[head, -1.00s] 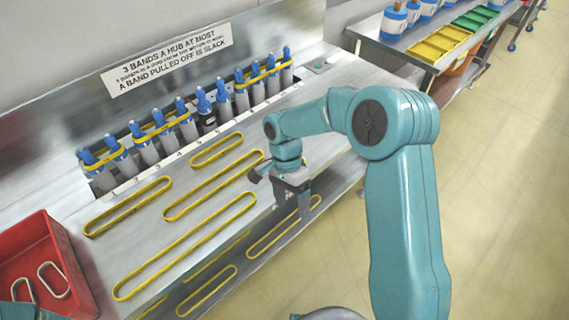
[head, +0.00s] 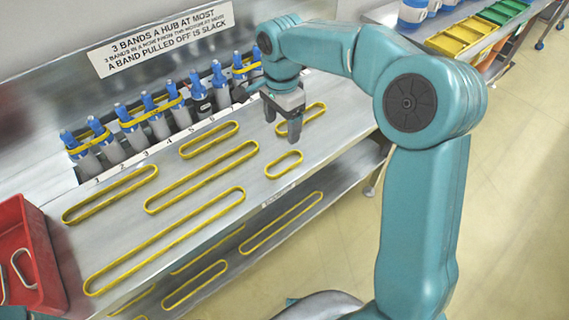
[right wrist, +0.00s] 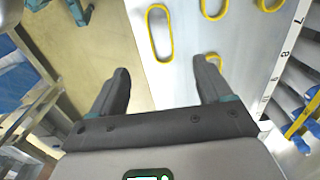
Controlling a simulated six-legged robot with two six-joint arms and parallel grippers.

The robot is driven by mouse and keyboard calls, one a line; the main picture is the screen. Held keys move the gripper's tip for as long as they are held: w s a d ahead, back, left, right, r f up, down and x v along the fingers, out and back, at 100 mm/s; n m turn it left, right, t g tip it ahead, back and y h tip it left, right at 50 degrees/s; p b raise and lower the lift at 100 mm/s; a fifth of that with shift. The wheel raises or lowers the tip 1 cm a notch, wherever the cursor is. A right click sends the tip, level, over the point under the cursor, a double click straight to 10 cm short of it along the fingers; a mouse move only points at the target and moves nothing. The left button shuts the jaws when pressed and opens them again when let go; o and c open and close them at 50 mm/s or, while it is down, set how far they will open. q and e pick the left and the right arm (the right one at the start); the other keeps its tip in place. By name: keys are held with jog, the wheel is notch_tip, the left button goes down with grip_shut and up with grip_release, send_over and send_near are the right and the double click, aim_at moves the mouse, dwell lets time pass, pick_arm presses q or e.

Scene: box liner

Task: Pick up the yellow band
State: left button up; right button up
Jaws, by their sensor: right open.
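Several yellow bands lie as flat loops on the metal bench. A short one (head: 267,172) is near the front edge, and another short one (head: 325,106) is farther back to the right. Longer ones lie to the left, such as this band (head: 243,194). My right gripper (head: 281,128) is open and empty, pointing down over the bench between the two short bands. In the right wrist view, one band (right wrist: 170,36) lies ahead between the open fingers. Another (right wrist: 218,58) is partly hidden behind the right finger. My left gripper is out of view.
Blue-topped hubs (head: 145,103) stand in a row along the back, some with yellow bands around them. A red bin (head: 50,262) is at the left. More yellow loops show below the bench edge. A side table holds yellow and green trays (head: 462,38).

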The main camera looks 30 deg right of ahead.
send_over(283, 167)
jog(key=f, duration=0.7)
jog(key=shift+a+f, duration=0.2)
jog(key=shift+f, duration=0.1)
notch_tip(283, 167, down, 6)
jog(key=shift+w+d+f, duration=0.1)
jog(key=shift+d+f, duration=0.05)
jog(key=c, duration=1.1)
